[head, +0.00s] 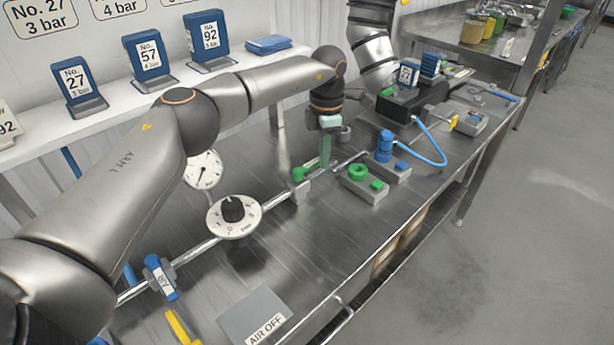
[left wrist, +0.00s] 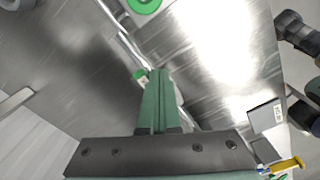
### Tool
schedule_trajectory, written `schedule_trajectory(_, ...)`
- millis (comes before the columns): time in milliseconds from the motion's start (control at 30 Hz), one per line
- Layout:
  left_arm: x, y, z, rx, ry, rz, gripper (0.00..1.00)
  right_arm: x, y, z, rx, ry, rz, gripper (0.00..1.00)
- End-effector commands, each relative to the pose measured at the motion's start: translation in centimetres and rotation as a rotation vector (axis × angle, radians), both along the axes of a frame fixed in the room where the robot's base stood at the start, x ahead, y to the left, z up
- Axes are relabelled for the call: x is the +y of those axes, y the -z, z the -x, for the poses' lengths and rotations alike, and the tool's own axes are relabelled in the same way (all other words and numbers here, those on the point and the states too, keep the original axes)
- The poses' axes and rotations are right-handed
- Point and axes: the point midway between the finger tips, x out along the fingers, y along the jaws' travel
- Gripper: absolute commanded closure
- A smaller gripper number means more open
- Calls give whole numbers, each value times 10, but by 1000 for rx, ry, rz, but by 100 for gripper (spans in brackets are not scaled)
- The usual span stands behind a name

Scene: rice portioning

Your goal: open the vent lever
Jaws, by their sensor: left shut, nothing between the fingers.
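A green lever (head: 304,172) sits on the metal pipe along the bench; no label on it is legible, so I cannot confirm it is the vent lever. My left gripper (head: 325,165) points down just beside it, its green fingers closed together and empty. In the left wrist view the closed fingers (left wrist: 158,100) reach towards a green-ended fitting (left wrist: 140,76) on the pipe; whether they touch it I cannot tell. The fingers hide part of the pipe. My right gripper is not seen.
A round dial with a black knob (head: 233,212), a gauge (head: 203,169) and a blue AIR handle (head: 160,278) stand along the pipe. A green ring block (head: 362,182) and a blue fitting with a hose (head: 385,147) are right of my gripper. An AIR OFF plate (head: 254,312) lies in front.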

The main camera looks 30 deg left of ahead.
Motion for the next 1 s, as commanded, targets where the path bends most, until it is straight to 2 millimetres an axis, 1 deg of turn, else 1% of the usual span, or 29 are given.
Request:
schedule_trajectory(67, 0, 0, 0, -1, -1, -1, 100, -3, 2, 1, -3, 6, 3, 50)
schedule_trajectory(200, -2, -21, 1, 0, 0, 0, 100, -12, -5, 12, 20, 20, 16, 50)
schedule_trajectory(600, -10, -68, 4, 1, 0, -1, 100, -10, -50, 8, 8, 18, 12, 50)
schedule_trajectory(700, -11, -72, 5, 1, 0, -1, 100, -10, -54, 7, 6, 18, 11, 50)
schedule_trajectory(1000, -11, -70, 5, 1, 0, -1, 100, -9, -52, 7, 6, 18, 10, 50)
